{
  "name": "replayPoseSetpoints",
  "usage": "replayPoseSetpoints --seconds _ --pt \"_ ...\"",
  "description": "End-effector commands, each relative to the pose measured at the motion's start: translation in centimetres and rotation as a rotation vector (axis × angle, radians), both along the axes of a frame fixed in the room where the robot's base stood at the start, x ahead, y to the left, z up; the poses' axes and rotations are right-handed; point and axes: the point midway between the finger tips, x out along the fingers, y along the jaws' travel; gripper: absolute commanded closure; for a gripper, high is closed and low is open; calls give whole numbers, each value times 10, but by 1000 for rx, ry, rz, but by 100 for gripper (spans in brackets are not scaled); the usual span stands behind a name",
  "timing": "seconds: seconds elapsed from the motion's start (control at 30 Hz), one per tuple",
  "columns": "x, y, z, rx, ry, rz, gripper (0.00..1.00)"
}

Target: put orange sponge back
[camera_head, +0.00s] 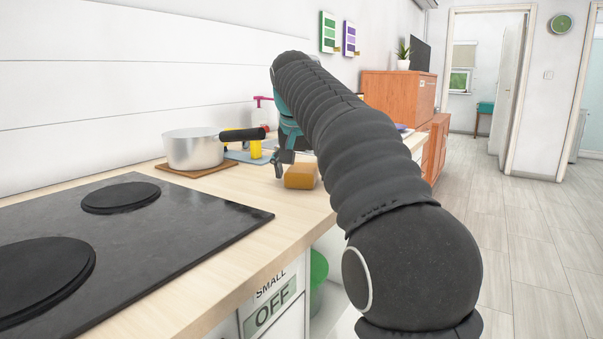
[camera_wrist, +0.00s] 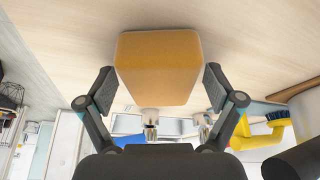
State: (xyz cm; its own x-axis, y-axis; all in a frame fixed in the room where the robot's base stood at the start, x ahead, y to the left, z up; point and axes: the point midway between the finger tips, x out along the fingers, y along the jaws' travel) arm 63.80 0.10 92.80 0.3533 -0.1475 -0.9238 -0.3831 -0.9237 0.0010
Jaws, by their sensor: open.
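The orange sponge (camera_head: 300,176) is a block on the wooden counter, beyond the hob's far right corner. My gripper (camera_head: 284,164) is low over the counter at the sponge, partly hidden behind my arm in the head view. In the wrist view the sponge (camera_wrist: 158,65) fills the space ahead of my gripper (camera_wrist: 158,82). One finger stands on either side of it, with narrow gaps showing. The jaws are open. The place where the sponge belongs cannot be told from these views.
A silver pot (camera_head: 193,150) with a black handle stands on a brown board (camera_head: 196,171) left of the sponge. A yellow object (camera_head: 256,149) is behind the handle; it also shows in the wrist view (camera_wrist: 262,137). The black hob (camera_head: 180,232) fills the near counter.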

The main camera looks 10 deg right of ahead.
Motion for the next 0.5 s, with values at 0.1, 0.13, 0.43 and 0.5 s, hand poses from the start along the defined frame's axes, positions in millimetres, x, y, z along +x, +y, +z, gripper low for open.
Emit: replayPoseSetpoints --seconds 0.1,0.13,0.43,0.5 --pt "-4 2 13 0 -2 0 8" --pt "-5 3 18 0 -3 0 8" --pt "-26 11 76 0 -3 0 8" --pt "-31 14 87 0 -3 0 8"
